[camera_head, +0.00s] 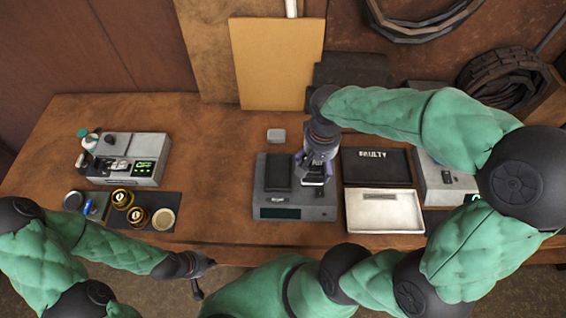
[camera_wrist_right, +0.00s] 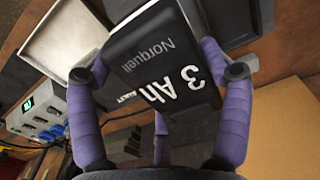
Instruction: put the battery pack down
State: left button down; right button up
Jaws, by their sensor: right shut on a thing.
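The battery pack (camera_wrist_right: 165,62) is a dark block marked "Norquell 3 Ah" in the right wrist view. In the head view my right gripper (camera_head: 315,178) points down at the right part of a grey bench device (camera_head: 290,213) with a dark display. The gripper hides much of the pack there, and I cannot tell whether the pack touches the device. My left gripper (camera_head: 196,278) is low near the table's front edge, away from the pack; its jaws are too small to read.
Right of the device are a black tray marked "FAULTY" (camera_head: 376,166) and a white tray (camera_head: 384,212). A second device (camera_head: 145,172) with a green display stands left, behind a dark mat (camera_head: 172,198) with round containers. The table (camera_head: 220,175) is clear between them.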

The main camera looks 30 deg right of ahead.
jog(key=w+a+f, duration=0.1)
jog(key=w+f, duration=0.1)
jog(key=w, duration=0.1)
jog(key=w+a+f+b, duration=0.1)
jog(key=w+a+f, duration=0.1)
jog(key=w+f, duration=0.1)
jog(key=w+a+f+b, duration=0.1)
jog(key=w+f, duration=0.1)
jog(key=w, duration=0.1)
jog(key=shift+w+a+f, duration=0.25)
jog(key=shift+a+f, duration=0.05)
jog(key=shift+f, duration=0.1)
jog(key=shift+w+a+f+b, duration=0.1)
jog(key=shift+w+f+b, duration=0.1)
jog(key=shift+f, duration=0.8)
jog(key=shift+w+a+f+b, duration=0.1)
jog(key=shift+f+b, duration=0.1)
jog(key=shift+f, duration=0.75)
jog(key=shift+f+b, duration=0.35)
jog(key=shift+f, duration=0.05)
jog(key=o, duration=1.5)
